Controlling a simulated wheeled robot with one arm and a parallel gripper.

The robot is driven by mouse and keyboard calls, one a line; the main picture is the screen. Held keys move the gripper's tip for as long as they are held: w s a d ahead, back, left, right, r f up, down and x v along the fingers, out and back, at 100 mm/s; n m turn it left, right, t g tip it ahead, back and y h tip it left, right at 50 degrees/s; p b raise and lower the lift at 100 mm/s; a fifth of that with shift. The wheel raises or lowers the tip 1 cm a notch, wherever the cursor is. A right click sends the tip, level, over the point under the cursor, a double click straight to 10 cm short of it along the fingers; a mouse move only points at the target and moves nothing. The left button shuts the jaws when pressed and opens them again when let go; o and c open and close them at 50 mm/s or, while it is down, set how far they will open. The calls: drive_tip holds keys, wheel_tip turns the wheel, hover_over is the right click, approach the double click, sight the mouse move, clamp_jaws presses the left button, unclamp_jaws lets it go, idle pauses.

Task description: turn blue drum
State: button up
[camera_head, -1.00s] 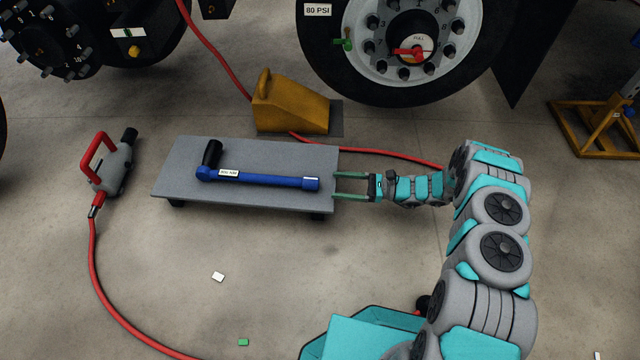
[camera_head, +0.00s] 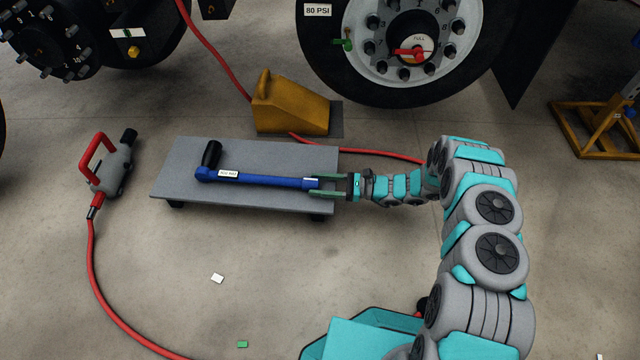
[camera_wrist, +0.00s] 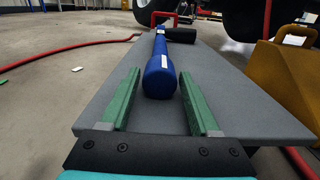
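A blue wrench-like tool (camera_head: 265,180) with a black grip (camera_head: 211,154) at its left end and a white label lies on a grey low platform (camera_head: 240,154). Its blue drum-shaped end (camera_head: 311,183) points right, toward my gripper. My gripper (camera_head: 312,185) has its two green fingers apart, one on either side of that end. In the wrist view the rounded blue end (camera_wrist: 160,78) lies between the far parts of the fingers, with gaps on both sides. The wrist view shows my gripper (camera_wrist: 158,90) open, not closed on the tool.
A yellow wheel chock (camera_head: 290,106) stands behind the platform, near a large truck tire (camera_head: 335,75). A red hose (camera_head: 370,153) runs behind the platform. A grey air tool with a red handle (camera_head: 112,168) stands at left. The floor in front is mostly clear.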

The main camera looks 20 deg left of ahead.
clamp_jaws()
drive_tip(key=shift+m, duration=1.5)
drive_tip(key=shift+o, duration=1.9)
unclamp_jaws()
drive_tip(key=w+d+p, duration=0.1)
drive_tip(key=d, duration=0.6)
drive_tip(key=shift+w+d, duration=0.2)
drive_tip(key=shift+d, duration=0.2)
